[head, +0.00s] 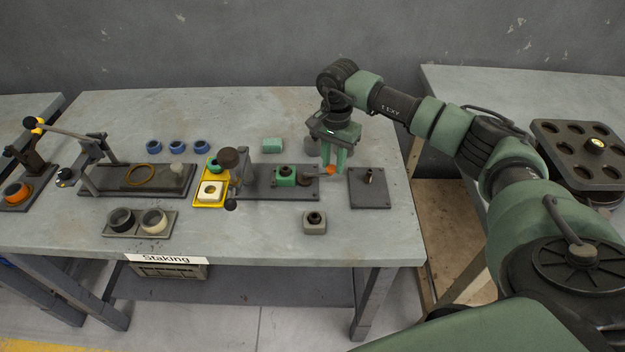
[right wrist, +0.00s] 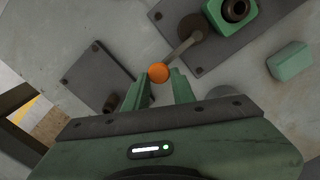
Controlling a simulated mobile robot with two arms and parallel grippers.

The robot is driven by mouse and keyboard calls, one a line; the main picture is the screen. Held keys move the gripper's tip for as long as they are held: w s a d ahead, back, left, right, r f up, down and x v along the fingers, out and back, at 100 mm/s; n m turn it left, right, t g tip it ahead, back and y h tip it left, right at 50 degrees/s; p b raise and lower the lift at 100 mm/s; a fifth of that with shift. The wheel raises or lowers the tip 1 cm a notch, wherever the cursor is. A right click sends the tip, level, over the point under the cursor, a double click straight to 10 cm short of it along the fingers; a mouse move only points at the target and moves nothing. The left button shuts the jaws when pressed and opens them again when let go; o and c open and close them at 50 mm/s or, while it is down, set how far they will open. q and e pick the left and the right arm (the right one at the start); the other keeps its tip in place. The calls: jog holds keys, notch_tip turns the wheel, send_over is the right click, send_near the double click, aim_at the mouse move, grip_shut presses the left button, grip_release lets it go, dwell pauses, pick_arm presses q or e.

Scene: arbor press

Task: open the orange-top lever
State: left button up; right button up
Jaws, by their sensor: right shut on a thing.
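The lever with the orange ball top (head: 331,170) sits at the right end of a dark base plate (head: 262,190) on the table. In the right wrist view its orange ball (right wrist: 158,73) is between my fingertips, and its grey arm runs to a round dark pivot (right wrist: 190,24). My right gripper (head: 337,165) points down and is shut on the orange ball. It also shows in the right wrist view (right wrist: 160,82). A green block (head: 286,177) with a dark bushing stands on the same plate, left of the lever. My left gripper is not in view.
A dark plate with a pin (head: 369,186) lies right of the lever. A grey block (head: 314,221) stands in front, and a pale green block (head: 272,145) behind. The press (head: 230,170) and a yellow tray (head: 203,203) are to the left.

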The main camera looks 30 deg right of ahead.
jog(key=shift+w, duration=0.15)
jog(key=shift+w+d+b, duration=0.15)
jog(key=shift+w+b, duration=0.3)
jog(key=shift+w, duration=0.1)
jog(key=shift+w+d+b, duration=0.1)
jog(key=shift+w+b, duration=0.35)
jog(key=shift+w, duration=0.05)
jog(key=shift+w+b, duration=0.45)
jog(key=shift+w, duration=0.45)
jog(key=shift+w+b, duration=0.35)
jog(key=shift+w, duration=0.05)
jog(key=shift+r, duration=0.1)
